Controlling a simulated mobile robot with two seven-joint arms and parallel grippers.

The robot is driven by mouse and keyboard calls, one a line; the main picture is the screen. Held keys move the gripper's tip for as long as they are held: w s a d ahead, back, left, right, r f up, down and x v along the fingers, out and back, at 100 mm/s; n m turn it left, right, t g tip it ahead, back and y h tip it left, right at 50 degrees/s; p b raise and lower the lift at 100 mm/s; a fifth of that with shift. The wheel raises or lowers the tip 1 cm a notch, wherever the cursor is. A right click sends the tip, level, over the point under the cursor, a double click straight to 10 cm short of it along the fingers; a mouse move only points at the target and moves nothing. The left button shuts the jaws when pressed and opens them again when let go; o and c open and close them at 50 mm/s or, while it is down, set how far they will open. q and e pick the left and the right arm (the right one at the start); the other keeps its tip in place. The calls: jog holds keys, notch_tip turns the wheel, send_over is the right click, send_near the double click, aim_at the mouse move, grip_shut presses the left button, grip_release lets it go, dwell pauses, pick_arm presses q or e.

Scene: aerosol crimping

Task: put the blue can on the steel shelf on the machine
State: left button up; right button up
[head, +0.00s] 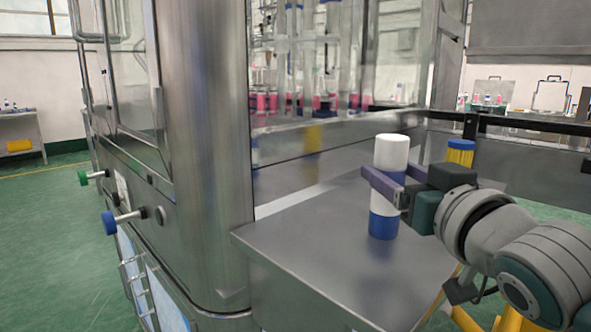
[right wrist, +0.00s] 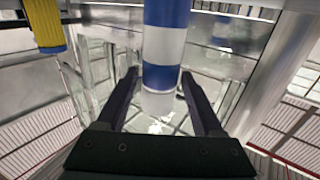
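The blue can (head: 383,225) is a tall cylinder with blue and white bands and a white top, upright at the right part of the steel shelf (head: 300,240) on the machine. I cannot tell whether its base touches the shelf. My right gripper (head: 385,180) has one finger in front of the can and one behind it, hiding part of its middle. My left gripper is not in view.
The machine's steel column (head: 200,130) and glazed wall stand left of and behind the shelf. A yellow cylinder with a blue top (head: 460,152) is behind my right gripper, near a dark rail (head: 520,124). The shelf's left part is clear.

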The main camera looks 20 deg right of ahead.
jog(key=shift+o, duration=0.9)
jog(key=shift+r, duration=0.25)
jog(key=s, duration=0.3)
jog(key=s+a, duration=0.1)
jog(key=s, duration=0.3)
jog(key=s+a, duration=0.1)
jog(key=s, duration=0.3)
jog(key=shift+f+p, duration=0.2)
jog(key=shift+p, duration=0.15)
jog(key=shift+s+a+r, duration=0.1)
jog(key=shift+s+a, duration=0.05)
jog(key=shift+s, duration=0.2)
